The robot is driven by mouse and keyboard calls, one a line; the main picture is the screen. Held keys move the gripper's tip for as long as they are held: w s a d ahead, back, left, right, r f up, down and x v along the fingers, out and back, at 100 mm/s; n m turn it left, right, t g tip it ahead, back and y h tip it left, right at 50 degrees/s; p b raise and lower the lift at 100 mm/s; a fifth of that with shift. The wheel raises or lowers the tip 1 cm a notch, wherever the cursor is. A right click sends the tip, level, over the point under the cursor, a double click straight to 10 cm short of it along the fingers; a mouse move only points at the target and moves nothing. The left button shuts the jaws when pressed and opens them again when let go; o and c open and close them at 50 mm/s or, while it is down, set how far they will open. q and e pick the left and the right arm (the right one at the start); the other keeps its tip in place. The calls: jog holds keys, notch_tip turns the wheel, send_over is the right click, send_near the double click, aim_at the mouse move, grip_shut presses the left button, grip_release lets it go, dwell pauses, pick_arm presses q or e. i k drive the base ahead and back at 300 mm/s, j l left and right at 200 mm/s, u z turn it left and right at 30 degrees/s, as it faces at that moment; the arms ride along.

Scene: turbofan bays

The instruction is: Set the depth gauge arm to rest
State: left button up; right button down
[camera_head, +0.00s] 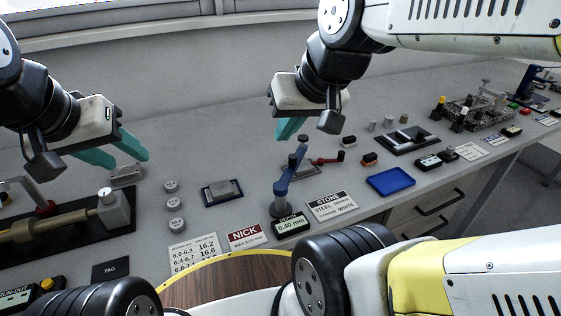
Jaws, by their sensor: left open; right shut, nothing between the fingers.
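The depth gauge (281,196) is a blue post on a round dark base, behind a display (291,225) reading DEPTH 0.40 mm. Its blue arm (296,160) slants up and to the right from the post to a dark knob. My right gripper (287,130) is shut and empty, with its teal fingers pointing down, above and behind the arm's upper end in the picture; I see no contact. My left gripper (122,160) is open and empty at the left, far from the gauge, near a small grey block.
A stand with a red handle (326,160) is close right of the gauge arm. A grey block on a dark pad (223,192), NICK and STONE cards, and a blue tray (391,183) surround the gauge. A long fixture with a shaft (60,225) fills the left.

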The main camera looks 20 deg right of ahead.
aim_at(280, 187)
jog(key=j+z, duration=0.15)
jog(key=z, duration=0.7)
